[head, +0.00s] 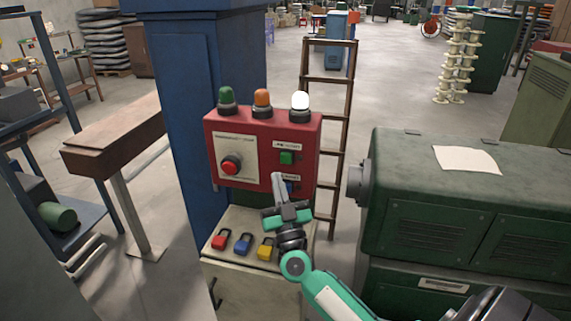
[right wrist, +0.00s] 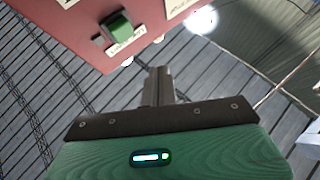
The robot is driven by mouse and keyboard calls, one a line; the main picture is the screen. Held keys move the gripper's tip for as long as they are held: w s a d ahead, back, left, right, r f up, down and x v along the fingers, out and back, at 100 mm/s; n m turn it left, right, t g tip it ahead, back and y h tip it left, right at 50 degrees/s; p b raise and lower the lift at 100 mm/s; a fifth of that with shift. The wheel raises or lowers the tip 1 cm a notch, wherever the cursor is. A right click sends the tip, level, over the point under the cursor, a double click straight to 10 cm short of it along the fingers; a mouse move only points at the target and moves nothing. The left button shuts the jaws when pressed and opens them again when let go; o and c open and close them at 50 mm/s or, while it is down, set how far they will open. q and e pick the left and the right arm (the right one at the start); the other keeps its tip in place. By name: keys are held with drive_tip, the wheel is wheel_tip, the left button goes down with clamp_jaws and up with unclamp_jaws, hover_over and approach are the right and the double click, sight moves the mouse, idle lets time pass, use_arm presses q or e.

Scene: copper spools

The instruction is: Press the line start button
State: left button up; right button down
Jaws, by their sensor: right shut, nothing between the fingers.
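A red control box (head: 262,172) is on the front of a blue cabinet. It carries a green push button (head: 287,158) on its right side, with a small label above it. Below is a second label and a blue button (head: 290,188), partly hidden by my right gripper. A round red button (head: 231,165) sits on a pale plate at the left. My right gripper (head: 277,177) is shut and empty, its tips in front of the box's lower right, below the green button. The right wrist view shows the shut fingers (right wrist: 158,85) apart from the green button (right wrist: 118,28). My left gripper is out of view.
Green, orange and lit white lamps (head: 300,101) top the box. Red, blue and yellow padlocks (head: 265,247) lie on the ledge below. A ladder (head: 331,130) stands behind, and a green machine (head: 450,200) is at the right.

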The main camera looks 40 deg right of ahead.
sight(282, 155)
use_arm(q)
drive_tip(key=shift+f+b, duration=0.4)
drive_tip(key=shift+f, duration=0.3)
use_arm(e)
drive_tip(key=shift+w+d, duration=0.9)
drive_tip(key=shift+d, duration=0.15)
drive_tip(key=shift+w+d, duration=0.85)
drive_tip(key=shift+d, duration=0.2)
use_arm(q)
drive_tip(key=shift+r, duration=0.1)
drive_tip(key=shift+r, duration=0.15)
use_arm(e)
drive_tip(key=shift+w+d, duration=0.3)
use_arm(q)
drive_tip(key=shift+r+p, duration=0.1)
drive_tip(key=shift+p, duration=0.25)
use_arm(e)
drive_tip(key=shift+w+d, duration=0.25)
drive_tip(key=shift+d, duration=0.1)
drive_tip(key=shift+a+r, duration=0.1)
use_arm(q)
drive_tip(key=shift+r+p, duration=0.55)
use_arm(e)
drive_tip(key=shift+s+a, duration=0.55)
drive_tip(key=shift+a, duration=0.05)
